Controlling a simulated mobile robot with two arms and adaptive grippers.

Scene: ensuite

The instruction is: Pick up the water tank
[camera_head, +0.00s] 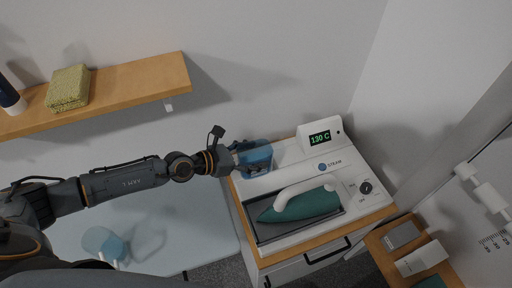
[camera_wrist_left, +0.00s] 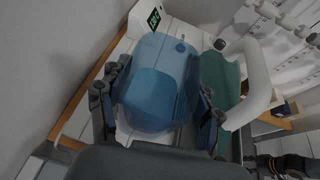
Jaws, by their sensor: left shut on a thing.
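The water tank (camera_head: 258,157) is a translucent blue container at the left back of the white steam station (camera_head: 289,172). I cannot tell whether the tank is lifted off the station.
A wooden shelf (camera_head: 130,86) with a folded towel (camera_head: 68,88) is on the wall. Small boxes (camera_head: 420,258) stand at the lower right.

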